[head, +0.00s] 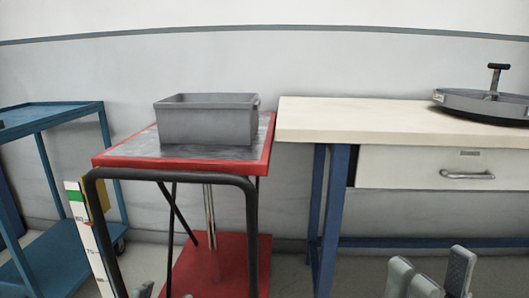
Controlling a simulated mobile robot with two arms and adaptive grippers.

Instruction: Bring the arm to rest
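My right gripper (430,275) shows at the bottom edge, right of centre. Its grey fingers stand up with a gap between them and nothing held in it. It is in front of the workbench and apart from it. Only a small dark tip of my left gripper (146,290) shows at the bottom edge, left of centre; the rest is cut off.
A grey bin (208,124) sits on the red cart (180,164) with a black handle. A cream workbench (370,122) with a drawer (440,168) carries a round grey tray (480,104). A blue trolley (60,112) stands left. A marked post (90,235) stands beside the cart.

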